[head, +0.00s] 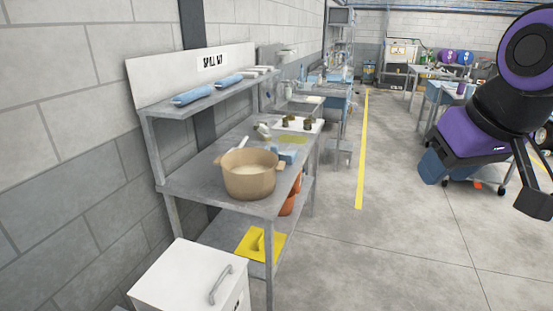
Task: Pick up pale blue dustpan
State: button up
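A small pale blue object (288,157), likely the dustpan, lies on the middle level of the grey spill-kit bench (180,187). It sits behind and to the right of a tan two-handled pot (249,176), which hides part of it. Its full shape is too small to make out. My gripper (534,203) is at the right edge of the head view, over the open floor and far from the bench. Its fingers are not clear enough to tell open from shut.
Blue rolls (194,95) lie on the upper shelf. A white tray (296,124) with dark jars stands farther back. A yellow item (260,245) lies on the lower shelf. A white cabinet (180,276) stands in front at left.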

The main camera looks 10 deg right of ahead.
aim_at(289, 158)
jog(key=i+l+u, duration=0.1)
jog(key=i+l, duration=0.2)
jog(key=i+l+u, duration=0.1)
jog(key=i+l, duration=0.2)
jog(key=i+l+u, duration=0.1)
jog(key=i+l, duration=0.2)
jog(key=i+l+u, duration=0.15)
jog(key=i+l, duration=0.15)
jog(key=i+l+u, duration=0.1)
jog(key=i+l, duration=0.2)
jog(key=l, duration=0.15)
jog(key=i+l+u, duration=0.1)
jog(key=i+l, duration=0.15)
jog(key=l, duration=0.15)
jog(key=i+l+u, duration=0.1)
jog(key=l, duration=0.35)
jog(key=i+l+u, duration=0.1)
jog(key=i+l, duration=0.25)
